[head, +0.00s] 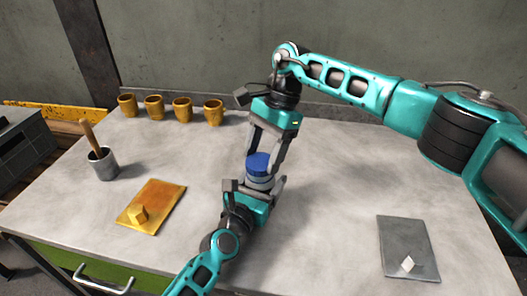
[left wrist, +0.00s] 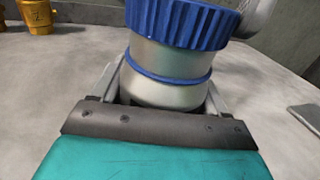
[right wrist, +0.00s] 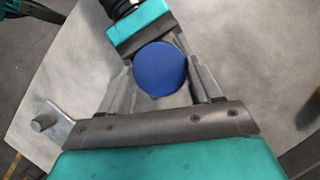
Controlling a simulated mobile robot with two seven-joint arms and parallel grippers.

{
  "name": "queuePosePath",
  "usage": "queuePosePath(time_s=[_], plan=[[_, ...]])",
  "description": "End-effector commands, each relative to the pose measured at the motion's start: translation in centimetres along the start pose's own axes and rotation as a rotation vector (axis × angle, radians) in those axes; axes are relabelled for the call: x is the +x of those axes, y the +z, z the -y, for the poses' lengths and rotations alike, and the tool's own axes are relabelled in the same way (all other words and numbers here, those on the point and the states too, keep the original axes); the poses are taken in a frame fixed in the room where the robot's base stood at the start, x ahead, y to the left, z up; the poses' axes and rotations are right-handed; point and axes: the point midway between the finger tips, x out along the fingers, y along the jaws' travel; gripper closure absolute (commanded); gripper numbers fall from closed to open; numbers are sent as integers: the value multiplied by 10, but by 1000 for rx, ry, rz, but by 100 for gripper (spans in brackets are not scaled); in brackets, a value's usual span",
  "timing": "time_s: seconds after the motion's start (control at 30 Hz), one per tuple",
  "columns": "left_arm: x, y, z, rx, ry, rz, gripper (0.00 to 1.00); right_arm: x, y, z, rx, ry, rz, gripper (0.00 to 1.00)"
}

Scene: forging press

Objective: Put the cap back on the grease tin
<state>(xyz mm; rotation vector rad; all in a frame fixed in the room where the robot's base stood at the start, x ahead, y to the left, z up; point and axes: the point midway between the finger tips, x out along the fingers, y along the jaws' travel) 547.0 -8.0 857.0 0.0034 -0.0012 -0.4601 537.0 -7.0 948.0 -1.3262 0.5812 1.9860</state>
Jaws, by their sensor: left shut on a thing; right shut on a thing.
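The grease tin (left wrist: 165,92) is a silver cylinder with a blue band, upright on the table in the middle of the head view. My left gripper (head: 258,190) is shut on the tin's body from the near side. The blue ribbed cap (head: 259,163) sits at the top of the tin; it fills the top of the left wrist view (left wrist: 180,22). My right gripper (right wrist: 160,75) comes from above and is shut on the cap, with a finger on each side. The cap looks level and in line with the tin. I cannot tell whether it is threaded on.
Several yellow cups (head: 182,110) stand in a row at the back left. A grey pot (head: 103,165) with a wooden handle stands at left. A yellow plate (head: 165,201) with a small block lies front left, a grey plate (head: 400,235) with a pale block at right.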

Motion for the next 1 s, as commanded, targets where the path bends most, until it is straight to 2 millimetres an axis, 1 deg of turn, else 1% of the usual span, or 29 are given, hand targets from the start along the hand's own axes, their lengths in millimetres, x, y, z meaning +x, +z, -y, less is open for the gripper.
queuePosePath(time_s=[0.53, 0.57, 0.67, 0.77, 1.0], plan=[[0, -1, 0, 2, 0, -3, 80, 11, -4, 0, 1, 1, 0, 65], [0, -1, 0, 2, 0, -3, 100, 10, -4, 0, 1, 1, 0, 65], [0, -1, 0, 2, 0, -3, 100, 10, -5, 0, 20, -7, -2, 65], [0, -1, 0, 2, 0, -3, 100, 11, -6, -2, 95, -39, -6, 65], [0, -2, 0, 3, 0, -3, 100, 11, -5, -6, 427, -181, -8, 65]])
